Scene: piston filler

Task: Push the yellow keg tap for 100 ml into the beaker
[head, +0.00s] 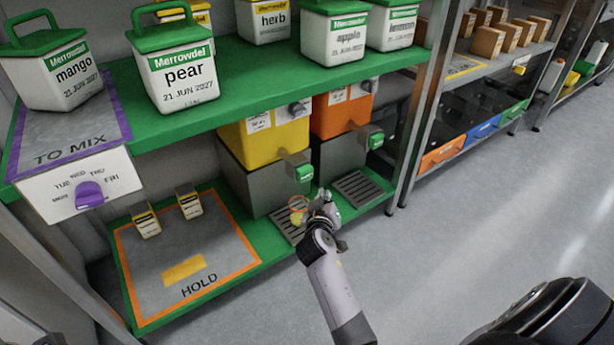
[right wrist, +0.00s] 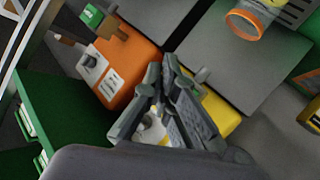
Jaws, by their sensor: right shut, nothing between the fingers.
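The yellow keg (head: 265,138) sits on a grey base on the lower green shelf, and its tap has a green handle (head: 303,172). A clear beaker (head: 298,211) with an orange rim and yellow marking stands below that tap, over the slotted drip tray (head: 284,228). My right gripper (head: 325,203) is shut and empty, just right of the beaker and below the tap, apart from the handle as far as I can tell. In the right wrist view its fingers (right wrist: 163,78) meet in front of the yellow keg (right wrist: 219,112); the beaker (right wrist: 243,24) is at the top. My left gripper is not shown.
An orange keg (head: 340,112) with its own green-handled tap (head: 376,140) and drip tray (head: 362,188) stands to the right. The HOLD mat (head: 165,255) with two small yellow-labelled items is at left. A metal shelf post (head: 418,110) stands at right. The floor in front is clear.

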